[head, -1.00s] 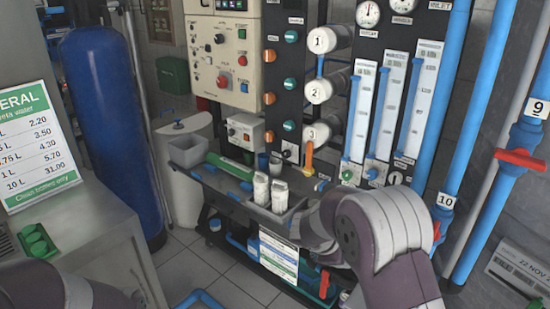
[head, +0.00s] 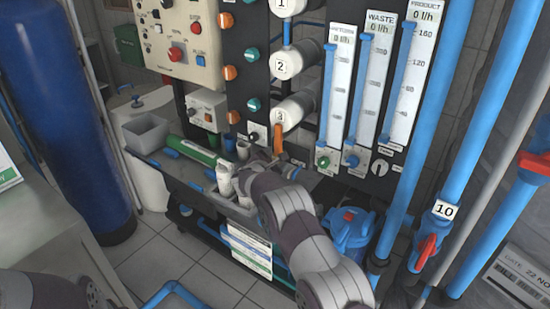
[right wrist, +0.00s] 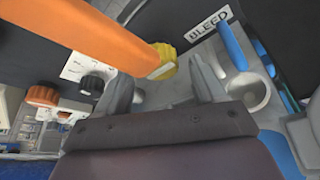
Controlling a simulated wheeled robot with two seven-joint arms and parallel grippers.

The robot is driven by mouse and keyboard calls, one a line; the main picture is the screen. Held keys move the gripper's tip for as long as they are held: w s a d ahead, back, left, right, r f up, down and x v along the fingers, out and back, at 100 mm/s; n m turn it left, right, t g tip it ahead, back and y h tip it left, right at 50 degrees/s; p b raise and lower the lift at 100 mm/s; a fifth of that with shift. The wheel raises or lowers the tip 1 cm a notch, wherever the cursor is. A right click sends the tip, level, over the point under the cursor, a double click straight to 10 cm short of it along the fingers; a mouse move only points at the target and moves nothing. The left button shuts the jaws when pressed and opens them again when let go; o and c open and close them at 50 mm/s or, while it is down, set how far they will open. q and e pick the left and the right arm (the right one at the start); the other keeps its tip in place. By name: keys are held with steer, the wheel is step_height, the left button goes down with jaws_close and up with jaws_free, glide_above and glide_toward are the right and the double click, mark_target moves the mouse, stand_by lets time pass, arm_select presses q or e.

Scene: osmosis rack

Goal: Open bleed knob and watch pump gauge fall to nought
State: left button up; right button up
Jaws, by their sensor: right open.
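The bleed knob (right wrist: 163,62) is yellow and ribbed, at the end of an orange bar (right wrist: 110,35) in the right wrist view. A BLEED label (right wrist: 212,22) is on the dark panel beside it. The orange bar also shows in the head view (head: 278,140), below the vessel marked 3. My right gripper (right wrist: 162,88) is open, its two fingers pointing towards the knob, which appears between and beyond them. I cannot tell whether they touch it. In the head view the right gripper (head: 262,166) is by the panel's lower edge. No round gauge dial is in view. My left gripper is out of view.
A grey trough (head: 182,172) holds a green tube (head: 196,150) and white bottles (head: 224,181) close to the right gripper. Three flow meters (head: 338,95) stand to its right. A blue pump housing (head: 350,232) sits below. A black knob (right wrist: 93,84) is left of the fingers.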

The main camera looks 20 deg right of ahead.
steer(key=shift+w+d+f, duration=0.1)
steer(key=shift+w+d, duration=0.15)
steer(key=shift+d, duration=0.05)
steer(key=c, duration=1.1)
steer(key=shift+o, duration=0.2)
steer(key=shift+n, duration=0.3)
steer(key=shift+w+a+n+g+h+b, duration=0.1)
steer(key=shift+n+g+h+b, duration=0.75)
steer(key=shift+n, duration=0.85)
steer(key=shift+g, duration=0.25)
